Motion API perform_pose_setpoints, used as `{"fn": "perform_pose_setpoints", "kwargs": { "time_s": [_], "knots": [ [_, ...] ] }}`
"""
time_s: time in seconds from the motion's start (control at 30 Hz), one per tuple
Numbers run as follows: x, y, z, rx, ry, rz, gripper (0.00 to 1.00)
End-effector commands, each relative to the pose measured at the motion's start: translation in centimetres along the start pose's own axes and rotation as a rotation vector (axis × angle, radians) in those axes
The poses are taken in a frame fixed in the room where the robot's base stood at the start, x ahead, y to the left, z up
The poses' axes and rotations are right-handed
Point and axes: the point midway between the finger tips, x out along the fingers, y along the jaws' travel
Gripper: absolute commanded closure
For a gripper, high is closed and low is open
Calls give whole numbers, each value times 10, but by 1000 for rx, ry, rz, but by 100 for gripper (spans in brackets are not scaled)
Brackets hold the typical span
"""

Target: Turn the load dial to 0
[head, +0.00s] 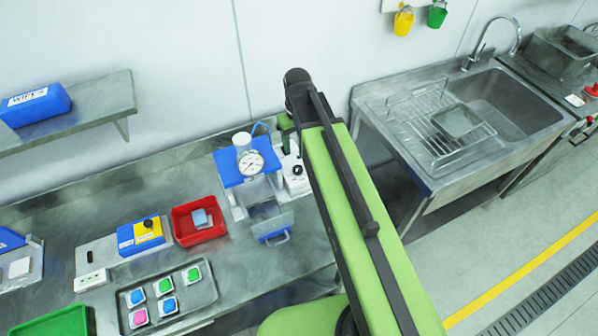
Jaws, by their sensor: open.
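I cannot tell for certain which control is the load dial. A white box (294,181) with a small black knob (297,170) stands against the left side of my green arm, partly covered by it. Beside it is a blue-topped dosing device with a round white gauge (250,163), its needle too small to read. A blue and yellow box (140,235) with a black knob (148,223) stands further left on the bench. My arm reaches up across the middle of the picture, and its far end bends down behind itself. My gripper's fingers are hidden.
A red bin (182,238) with a blue-grey block in it and a grey tray (205,291) of coloured blocks are on the steel bench. A wall shelf (95,112) hangs at upper left. A sink (510,100) with a wire rack stands right of my arm.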

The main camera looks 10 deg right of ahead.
Motion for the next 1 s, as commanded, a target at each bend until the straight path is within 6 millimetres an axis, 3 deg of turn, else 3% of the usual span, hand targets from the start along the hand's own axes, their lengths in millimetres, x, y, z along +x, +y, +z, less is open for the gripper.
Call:
{"fn": "perform_pose_setpoints", "kwargs": {
  "time_s": [0.03,0.5,0.63,0.9,1.0],
  "knots": [
    [23,0,0,0,0,0,44],
    [113,1,0,1,0,0,44],
    [122,1,0,2,0,0,44],
    [120,1,0,2,0,0,44],
    [120,1,0,2,0,0,57]
  ]
}}
